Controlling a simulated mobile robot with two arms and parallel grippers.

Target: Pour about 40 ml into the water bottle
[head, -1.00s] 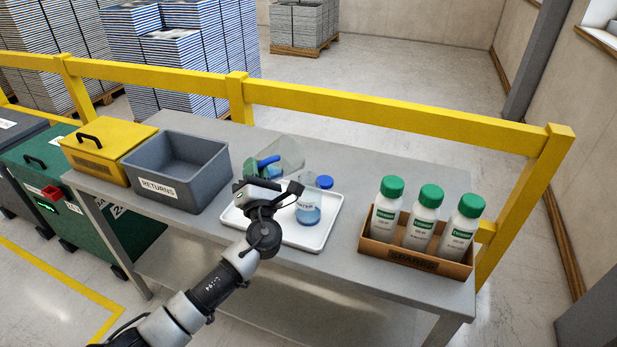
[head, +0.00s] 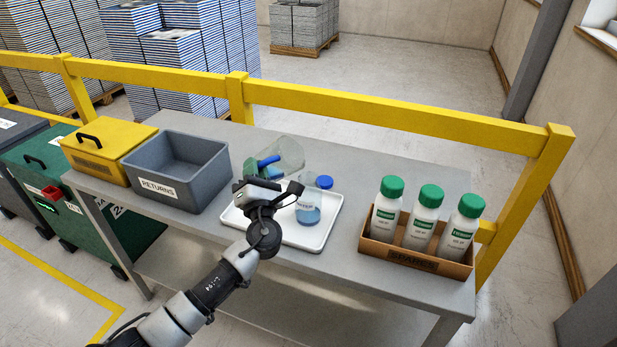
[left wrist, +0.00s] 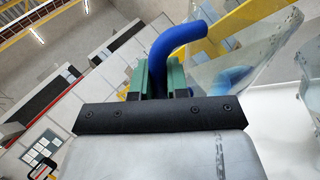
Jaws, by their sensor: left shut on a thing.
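The water bottle (head: 308,208) stands upright on the white tray (head: 318,238). It is clear, with a WATER label and blue liquid in its lower part. A blue cap (head: 324,182) shows just behind its upper right. A clear jug (head: 288,153) with a blue handle is tilted above the back of the tray, near the bottle. My left gripper (head: 261,171) is shut on the blue handle. In the left wrist view, the green fingers (left wrist: 157,78) clasp the handle (left wrist: 178,38), with the clear jug body (left wrist: 245,58) to the right. Whether liquid is flowing cannot be told. My right gripper is not in view.
A grey RETURNS bin (head: 180,185) and a yellow box (head: 105,155) stand left on the grey table (head: 345,270). A cardboard SPARES box (head: 410,261) holds green-capped white bottles at the right. A yellow rail (head: 390,115) runs behind the table.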

